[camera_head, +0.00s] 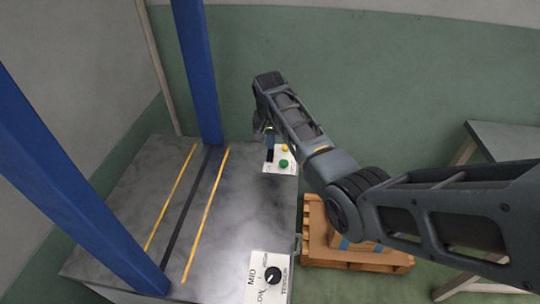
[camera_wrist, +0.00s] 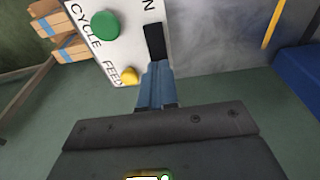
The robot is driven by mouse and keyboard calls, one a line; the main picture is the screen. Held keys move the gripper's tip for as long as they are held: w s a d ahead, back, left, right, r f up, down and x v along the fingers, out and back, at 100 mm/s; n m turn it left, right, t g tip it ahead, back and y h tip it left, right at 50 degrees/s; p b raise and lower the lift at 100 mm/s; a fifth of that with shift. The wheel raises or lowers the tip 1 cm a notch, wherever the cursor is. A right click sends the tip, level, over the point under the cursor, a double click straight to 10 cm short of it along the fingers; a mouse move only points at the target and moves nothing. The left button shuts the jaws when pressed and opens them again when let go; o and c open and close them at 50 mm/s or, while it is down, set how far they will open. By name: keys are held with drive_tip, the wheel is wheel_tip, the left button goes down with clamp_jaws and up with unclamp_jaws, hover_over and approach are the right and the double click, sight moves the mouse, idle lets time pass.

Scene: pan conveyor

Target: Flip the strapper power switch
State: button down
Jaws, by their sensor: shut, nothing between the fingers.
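The black power switch (camera_wrist: 155,42) sits on a white panel (camera_wrist: 125,55) in the wrist view, below a partly cut-off label ending in "N". In the head view the switch (camera_head: 269,155) shows small on the panel at the right edge of the strapper's grey top (camera_head: 130,200). My gripper (camera_wrist: 156,66) is shut and empty. Its blue-grey fingertips are right at the near end of the switch; I cannot tell whether they touch it. The gripper (camera_head: 270,131) also shows in the head view, partly hidden by the arm.
A green button (camera_wrist: 104,25) and a yellow button (camera_wrist: 129,76) share the panel. A second panel has a black tension dial (camera_head: 272,276). Blue posts (camera_head: 198,70) rise from the strapper. A pallet (camera_head: 320,250) with a box lies right; a grey table (camera_head: 505,140) stands farther right.

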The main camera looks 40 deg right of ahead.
drive_tip(key=shift+f+b, duration=0.45)
drive_tip(key=shift+f, duration=0.35)
idle(0.4)
wheel_tip(320, 180, up, 5)
drive_tip(key=p, duration=0.4)
drive_tip(key=shift+f+p, duration=0.1)
drive_tip(key=shift+p, duration=0.2)
drive_tip(key=shift+r+p, duration=0.5)
drive_tip(key=shift+r, duration=0.65)
